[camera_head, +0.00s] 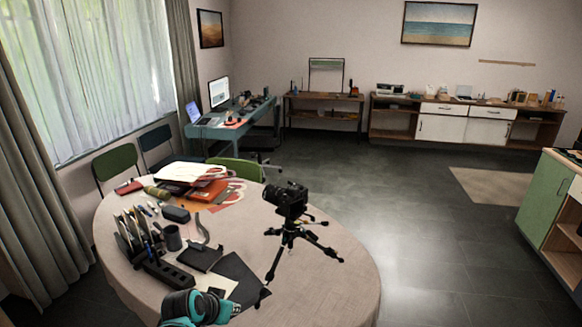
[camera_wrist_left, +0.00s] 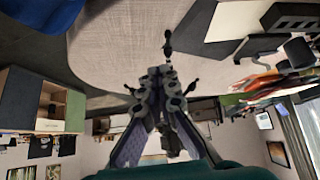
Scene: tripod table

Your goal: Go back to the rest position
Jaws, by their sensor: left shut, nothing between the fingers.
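A black camera (camera_head: 288,198) is mounted on a small black tripod (camera_head: 290,232) that stands upright on the round table (camera_head: 330,285). My left gripper (camera_head: 250,302) comes in at the bottom of the head view, in front of the tripod and apart from it. In the left wrist view my left gripper (camera_wrist_left: 160,76) is shut and empty, with its fingers together. That view is upside down, and the tripod's legs (camera_wrist_left: 168,42) show around and behind the fingers, which hide most of the camera. My right gripper is in neither view.
A file organizer (camera_head: 132,232), a dark mug (camera_head: 172,238), dark flat items and a stack of papers (camera_head: 190,172) crowd the table's left side. Its right front part is bare. Green chairs (camera_head: 117,165) stand behind it. Open floor (camera_head: 420,240) lies to the right, before a green cabinet (camera_head: 545,200).

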